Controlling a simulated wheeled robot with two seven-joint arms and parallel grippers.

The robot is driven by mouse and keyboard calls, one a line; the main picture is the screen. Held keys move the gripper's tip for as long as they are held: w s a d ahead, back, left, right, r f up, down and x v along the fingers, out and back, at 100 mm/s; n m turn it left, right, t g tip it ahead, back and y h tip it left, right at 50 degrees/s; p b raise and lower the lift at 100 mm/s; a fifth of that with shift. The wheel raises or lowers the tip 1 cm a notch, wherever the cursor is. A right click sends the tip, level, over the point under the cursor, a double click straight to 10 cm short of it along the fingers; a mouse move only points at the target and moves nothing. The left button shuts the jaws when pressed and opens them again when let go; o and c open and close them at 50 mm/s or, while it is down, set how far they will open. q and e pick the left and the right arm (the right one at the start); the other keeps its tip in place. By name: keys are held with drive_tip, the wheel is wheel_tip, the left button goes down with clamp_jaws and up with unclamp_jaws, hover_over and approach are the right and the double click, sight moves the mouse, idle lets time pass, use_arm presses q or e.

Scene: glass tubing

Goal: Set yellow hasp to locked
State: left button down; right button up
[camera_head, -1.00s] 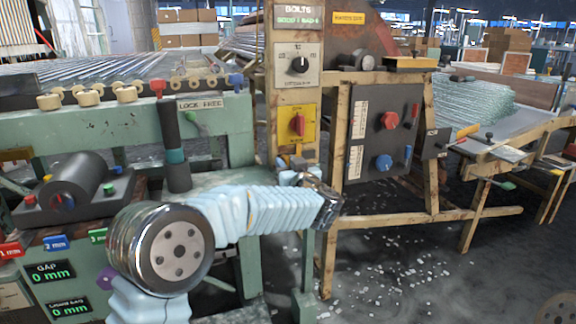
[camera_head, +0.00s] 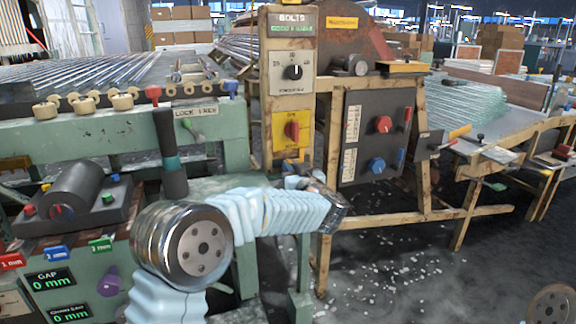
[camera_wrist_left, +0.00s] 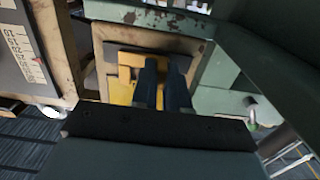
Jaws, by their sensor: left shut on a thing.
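The yellow hasp (camera_wrist_left: 126,78) shows in the left wrist view, on a dark plate fixed to a worn wooden panel. My left gripper (camera_wrist_left: 164,72) has its two dark fingers close together, shut on a yellow part of the hasp. The fingers hide part of it, so I cannot tell its exact position. In the head view the left arm, in a pale blue sleeve, reaches to the foot of the wooden control post, where the left gripper (camera_head: 300,172) is mostly hidden behind the wrist. The hasp cannot be made out there. My right gripper is not in view.
Above the arm stands the wooden post with a yellow panel and red knob (camera_head: 292,131). A dark panel with red and blue knobs (camera_head: 374,138) stands right of it. A green roller frame (camera_head: 110,133) is at left. Glass shards litter the floor (camera_head: 400,265).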

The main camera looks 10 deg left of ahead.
use_arm(q)
drive_tip(key=shift+r, duration=0.2)
drive_tip(key=c, duration=1.4)
unclamp_jaws()
drive_tip(key=shift+c, duration=0.2)
drive_tip(key=o, duration=0.3)
drive_tip(key=shift+w+d+f, duration=0.1)
drive_tip(key=shift+w, duration=0.05)
drive_tip(key=v, duration=1.3)
drive_tip(key=shift+s+d, duration=0.25)
drive_tip(key=shift+s, duration=0.05)
